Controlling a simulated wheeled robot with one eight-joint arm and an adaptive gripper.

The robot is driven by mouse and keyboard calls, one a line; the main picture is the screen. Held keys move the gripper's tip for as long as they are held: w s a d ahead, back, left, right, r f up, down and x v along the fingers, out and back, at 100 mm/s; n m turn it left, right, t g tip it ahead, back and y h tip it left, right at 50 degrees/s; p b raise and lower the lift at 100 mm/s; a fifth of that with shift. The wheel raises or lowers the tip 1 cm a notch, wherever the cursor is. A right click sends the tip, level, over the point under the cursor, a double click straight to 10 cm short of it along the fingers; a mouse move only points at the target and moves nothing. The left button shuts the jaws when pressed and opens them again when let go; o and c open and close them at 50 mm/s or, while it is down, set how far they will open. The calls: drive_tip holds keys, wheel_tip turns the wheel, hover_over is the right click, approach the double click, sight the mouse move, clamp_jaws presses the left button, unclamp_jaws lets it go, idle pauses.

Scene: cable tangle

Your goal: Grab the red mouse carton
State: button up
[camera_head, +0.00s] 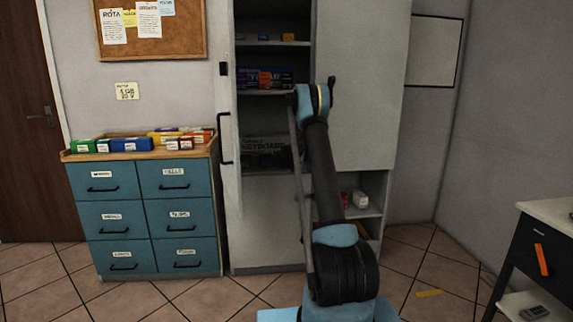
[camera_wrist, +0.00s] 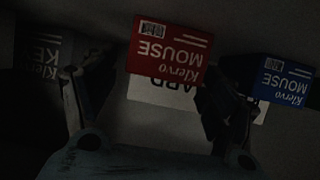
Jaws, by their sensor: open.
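The red mouse carton (camera_wrist: 168,48), white lettering upside down, is near the top middle of the wrist view. A small red patch on the cabinet's middle shelf in the head view may be it. My gripper (camera_wrist: 142,84) is open, with one dark finger on each side in the wrist view. The carton lies ahead, between the finger lines, nearer the right finger. No finger is seen closed on it; I cannot tell the depth left. My gripper cannot be made out in the head view.
A blue mouse carton (camera_wrist: 284,80) is right of the red one, and a dark carton (camera_wrist: 45,55) is left. The cabinet's open door (camera_head: 229,130) stands left of my arm.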

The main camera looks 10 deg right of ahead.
drive_tip(key=shift+x, duration=1.8)
drive_tip(key=c, duration=1.2)
